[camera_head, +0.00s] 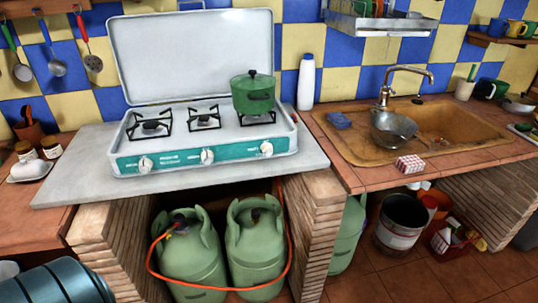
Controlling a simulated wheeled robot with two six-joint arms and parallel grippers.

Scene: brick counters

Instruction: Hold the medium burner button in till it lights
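A white gas stove (200,147) with its lid raised stands on a grey slab. Its teal front panel carries three white knobs: left (145,164), middle (207,156) and right (267,149). The labels by them are too small to read, so I cannot tell which belongs to the medium burner. The left burner (151,125) and middle burner (204,118) are bare, with no flame visible. A green lidded pot (253,94) stands over the right burner and hides most of it. Neither of my grippers is in view.
Green gas cylinders (256,250) with an orange hose stand under the slab between brick walls. Jars on a white dish (28,172) sit left of the stove. A white bottle (306,82) and a sink (440,130) are at right. Space before the knobs is clear.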

